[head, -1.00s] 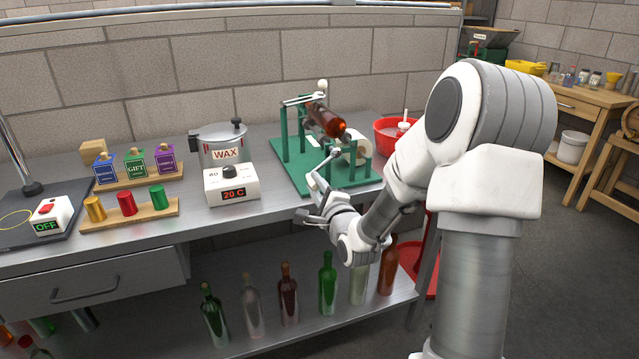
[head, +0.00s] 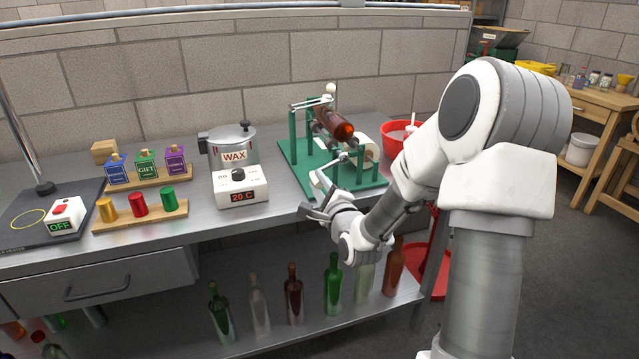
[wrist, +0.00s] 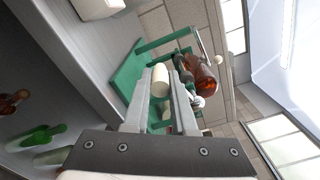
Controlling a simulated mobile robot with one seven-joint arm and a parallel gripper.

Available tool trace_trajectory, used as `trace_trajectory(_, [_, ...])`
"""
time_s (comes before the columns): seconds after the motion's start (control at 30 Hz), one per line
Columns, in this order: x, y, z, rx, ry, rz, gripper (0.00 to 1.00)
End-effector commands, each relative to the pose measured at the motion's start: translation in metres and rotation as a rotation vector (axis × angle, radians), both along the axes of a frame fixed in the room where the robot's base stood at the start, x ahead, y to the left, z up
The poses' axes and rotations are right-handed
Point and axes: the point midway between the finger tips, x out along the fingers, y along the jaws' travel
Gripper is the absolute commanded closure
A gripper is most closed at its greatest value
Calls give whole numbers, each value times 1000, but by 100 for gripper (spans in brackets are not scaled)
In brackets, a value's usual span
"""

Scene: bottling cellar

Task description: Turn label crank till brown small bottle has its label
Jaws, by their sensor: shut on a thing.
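The brown small bottle (head: 334,124) lies tilted on its side on the green label machine (head: 372,188), its base toward me. Its visible side looks like bare brown glass; it also shows in the wrist view (wrist: 204,78). A white label roll (head: 361,147) sits beside it, also in the wrist view (wrist: 160,82). My gripper (head: 330,168) is at the machine's near side, shut on the label crank (head: 344,157). In the wrist view my two fingers (wrist: 165,92) reach toward the machine; what lies between their tips is hard to make out.
A wax pot (head: 232,143) and its heater (head: 241,187) stand left of the machine. Label stamps (head: 146,168) and coloured capsules (head: 138,205) stand further left. A red bucket (head: 394,134) is close behind on the right. Several bottles (head: 294,295) stand on the lower shelf.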

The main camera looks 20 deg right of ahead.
Motion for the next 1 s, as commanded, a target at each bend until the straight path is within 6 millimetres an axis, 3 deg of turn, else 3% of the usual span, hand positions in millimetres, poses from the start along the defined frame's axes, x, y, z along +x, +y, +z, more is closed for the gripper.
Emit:
trace_trajectory(0.03, [1, 8, 1, -1, -1, 17, 100])
trace_trajectory(0.27, [1, 7, 1, -1, -2, 17, 100])
trace_trajectory(0.3, [1, 7, 1, -1, -3, 16, 74])
trace_trajectory(0.47, [1, 5, 1, -1, -3, 12, 46])
trace_trajectory(0.8, [-2, 1, 1, -1, -2, 4, 46])
trace_trajectory(1.0, [-25, 1, 2, -1, -1, 2, 46])
